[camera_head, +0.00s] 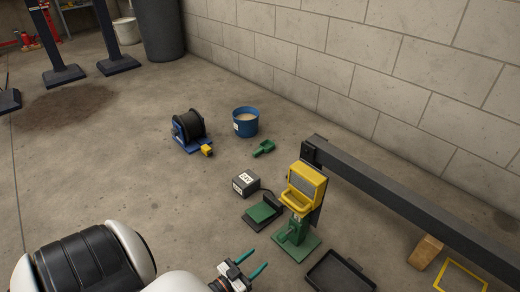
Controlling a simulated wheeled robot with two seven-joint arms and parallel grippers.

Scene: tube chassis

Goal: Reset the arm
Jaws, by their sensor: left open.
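My left gripper (256,262) shows at the bottom centre of the head view. Its two teal fingers are apart, with nothing visible between them. It is just left of a green base plate (311,247) that carries a green fixture and a yellow box-like unit (305,187). A wide white and black link of my left arm fills the lower left. My right gripper is not in the view.
A dark beam (400,199) runs along the right. A black tray (341,273), a small green-topped plate (262,212) and a dark labelled box (246,183) lie nearby. A blue bucket (246,123) and a cable reel (188,127) stand farther back. The left floor is mostly clear.

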